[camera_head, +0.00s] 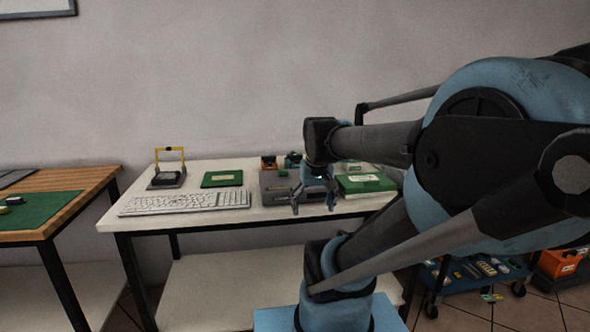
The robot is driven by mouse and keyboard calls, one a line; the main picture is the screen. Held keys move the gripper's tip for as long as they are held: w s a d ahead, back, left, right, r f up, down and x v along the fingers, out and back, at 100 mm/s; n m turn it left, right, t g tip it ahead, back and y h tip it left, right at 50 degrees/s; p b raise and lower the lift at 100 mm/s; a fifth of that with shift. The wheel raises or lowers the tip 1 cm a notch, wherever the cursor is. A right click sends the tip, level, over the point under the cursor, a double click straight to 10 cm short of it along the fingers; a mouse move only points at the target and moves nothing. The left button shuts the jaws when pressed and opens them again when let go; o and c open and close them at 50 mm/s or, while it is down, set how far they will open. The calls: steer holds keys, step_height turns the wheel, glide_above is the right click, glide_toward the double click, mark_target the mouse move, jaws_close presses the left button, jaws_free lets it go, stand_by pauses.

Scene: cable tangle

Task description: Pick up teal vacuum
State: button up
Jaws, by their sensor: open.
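My gripper (313,207) hangs over the front right part of the white table (190,221), with its two fingers pointing down and spread apart. Nothing shows between the fingertips. A small dark teal object (293,160) stands at the back of the table, behind my gripper in the picture. It may be the teal vacuum, but it is too small and partly hidden to tell. My wrist and forearm cover part of the table there.
A grey box (270,190) is just behind and left of my gripper. A green box (365,184) is to its right. A keyboard (185,201), green case (222,179), yellow-handled device (167,175) and orange item (268,162) also stand on the table.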

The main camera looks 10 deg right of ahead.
steer(key=shift+t, duration=0.4)
steer(key=w+r, duration=0.3)
steer(key=w, duration=0.1)
steer(key=w+r, duration=0.3)
steer(key=w, duration=0.2)
steer(key=w+r, duration=0.3)
steer(key=w, duration=0.1)
steer(key=shift+w+d+r, duration=0.15)
steer(key=shift+w+r, duration=0.2)
steer(key=shift+w, duration=0.05)
steer(key=w+r, duration=0.3)
steer(key=w, duration=0.6)
steer(key=w+r, duration=0.4)
steer(key=w, duration=0.4)
glide_toward(295, 159)
steer(key=shift+t, duration=0.4)
steer(key=x, duration=0.2)
steer(key=s+x, duration=0.1)
steer(key=x, duration=0.2)
steer(key=shift+f, duration=0.45)
steer(key=x, duration=0.4)
steer(key=shift+w+d+r, duration=0.1)
steer(key=shift+w+r, duration=0.05)
steer(key=shift+w, duration=0.15)
steer(key=shift+w+f, duration=0.2)
steer(key=shift+f, duration=0.4)
steer(key=c, duration=1.4)
